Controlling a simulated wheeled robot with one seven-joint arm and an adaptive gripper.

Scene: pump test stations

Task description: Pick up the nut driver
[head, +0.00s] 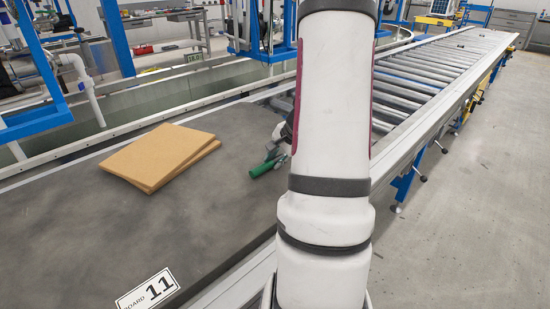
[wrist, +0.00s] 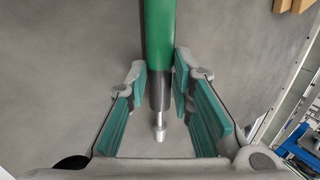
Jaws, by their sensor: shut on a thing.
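The nut driver has a green handle (wrist: 158,40), a dark collar and a short silver tip. In the wrist view it runs from the top edge down between the finger pads of my gripper (wrist: 160,88), which is shut on the dark collar. In the head view the green handle of the nut driver (head: 265,168) shows at the left of my arm, over the dark grey table top. My gripper (head: 276,150) is partly hidden behind my arm there. I cannot tell whether the tool touches the table.
Stacked brown boards (head: 160,157) lie on the table (head: 90,225) left of the tool. A label reading 11 (head: 148,290) is at the near edge. A roller conveyor (head: 430,75) runs to the back right. The table between boards and tool is clear.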

